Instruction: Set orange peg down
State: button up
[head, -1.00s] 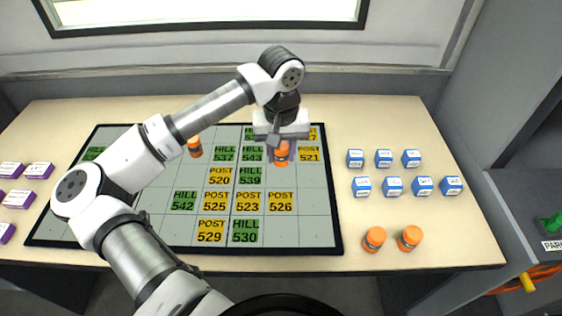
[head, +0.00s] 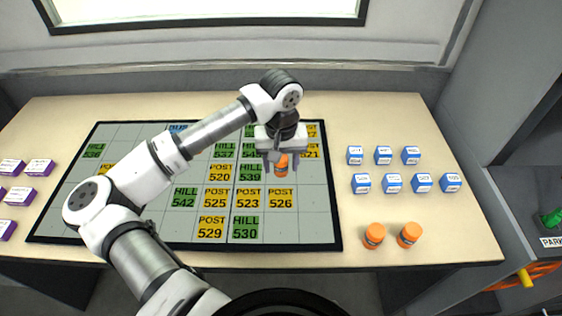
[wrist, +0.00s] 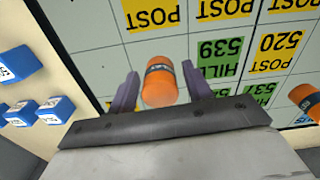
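An orange peg (head: 281,166) with a dark band stands on the gridded board (head: 310,230), in the cell left of the POST 521 tile (head: 311,152). In the wrist view the peg (wrist: 160,84) is between the two fingers of my gripper (wrist: 158,82), with a visible gap on each side. In the head view my gripper (head: 282,157) is over the peg with its fingers spread. The peg looks upright, and its base seems to rest on the board.
A second orange peg (wrist: 308,98) shows at the wrist view's right edge. Two orange pegs (head: 374,236) (head: 409,235) stand on the table at front right. Several blue blocks (head: 392,183) are right of the board, several purple ones (head: 20,195) left. HILL and POST tiles surround the peg.

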jog(key=shift+r, duration=0.1)
jog(key=shift+r+p, duration=0.2)
jog(key=shift+p, duration=0.2)
notch_tip(320, 180, up, 12)
jog(key=shift+f+b, duration=0.1)
jog(key=shift+b, duration=0.95)
